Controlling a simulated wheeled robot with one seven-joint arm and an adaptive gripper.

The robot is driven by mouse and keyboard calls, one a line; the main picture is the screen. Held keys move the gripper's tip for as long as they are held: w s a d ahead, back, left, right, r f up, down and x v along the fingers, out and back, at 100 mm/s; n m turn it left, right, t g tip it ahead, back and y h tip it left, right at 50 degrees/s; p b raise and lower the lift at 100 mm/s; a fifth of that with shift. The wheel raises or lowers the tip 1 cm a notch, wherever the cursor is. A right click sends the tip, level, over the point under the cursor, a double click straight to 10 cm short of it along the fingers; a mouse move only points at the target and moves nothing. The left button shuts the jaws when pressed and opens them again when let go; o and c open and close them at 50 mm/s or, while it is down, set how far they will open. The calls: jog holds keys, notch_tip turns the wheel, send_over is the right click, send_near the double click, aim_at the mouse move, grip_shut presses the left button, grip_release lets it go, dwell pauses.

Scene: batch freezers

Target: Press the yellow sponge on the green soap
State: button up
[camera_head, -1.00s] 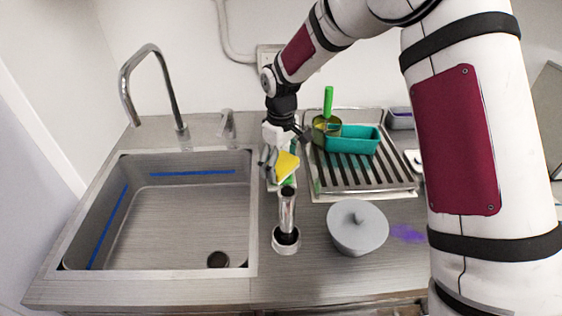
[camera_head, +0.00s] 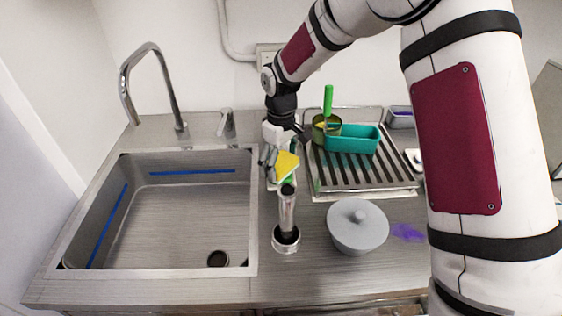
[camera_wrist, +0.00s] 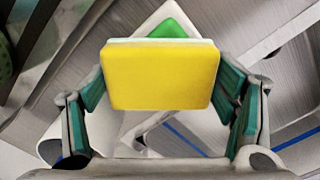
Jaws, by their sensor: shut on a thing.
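The yellow sponge (camera_head: 286,165) is held in my gripper (camera_head: 277,163), between the sink and the drying rack. In the wrist view the sponge (camera_wrist: 160,77) fills the space between my two green-padded fingers (camera_wrist: 163,88), its broad yellow face toward the camera and a pale edge on top. The green soap (camera_wrist: 171,28) shows just beyond the sponge's upper edge, on a white dish (camera_wrist: 192,20). The sponge hides most of both. In the head view only a bit of green shows beside the sponge. I cannot tell whether sponge and soap touch.
A sink (camera_head: 165,215) with a tall faucet (camera_head: 150,75) lies left. A drying rack (camera_head: 365,172) with a teal container (camera_head: 352,139) is right of my gripper. A metal cylinder (camera_head: 287,212) and a grey lidded pot (camera_head: 357,226) stand in front.

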aim_at(281, 161)
jog(key=shift+f, duration=0.1)
jog(key=shift+r+p, duration=0.85)
jog(key=shift+r, duration=2.7)
